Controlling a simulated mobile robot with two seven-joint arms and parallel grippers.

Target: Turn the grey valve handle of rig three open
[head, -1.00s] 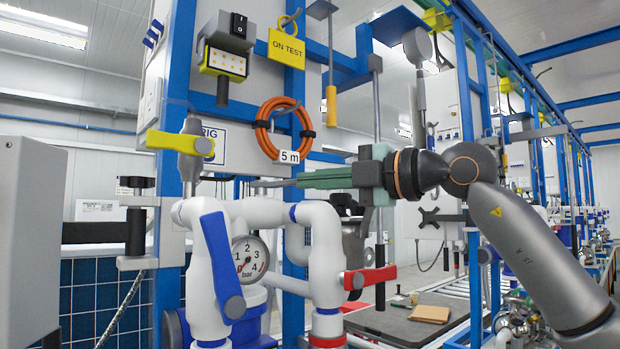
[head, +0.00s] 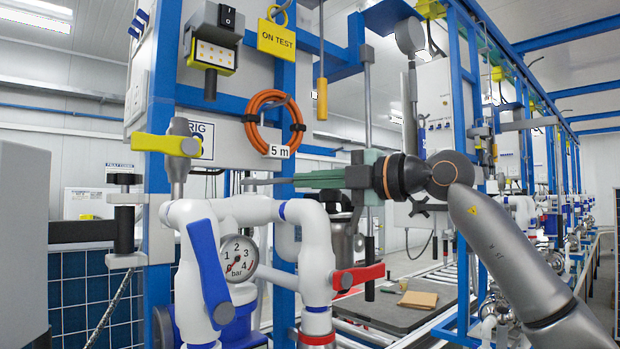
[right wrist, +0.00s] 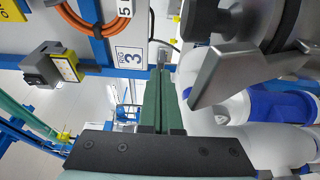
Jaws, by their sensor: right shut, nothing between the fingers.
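My right gripper (head: 246,181) reaches in from the right in the head view. Its green fingers are shut and empty, pointing left in front of the rig below the orange hose. In the right wrist view its fingers (right wrist: 160,70) are together, with the rig 3 sign (right wrist: 131,62) just left of their tips. A grey metal valve handle (right wrist: 222,76) is large and close to the camera there, right of the fingers, beside white pipework. A gap shows between fingers and handle. My left gripper is not in view.
A yellow handle (head: 160,144), a blue handle (head: 207,268) and a red handle (head: 358,276) sit around a pressure gauge (head: 238,258). An orange hose (head: 268,122) hangs above my fingers. White pipes (head: 315,250) stand below them.

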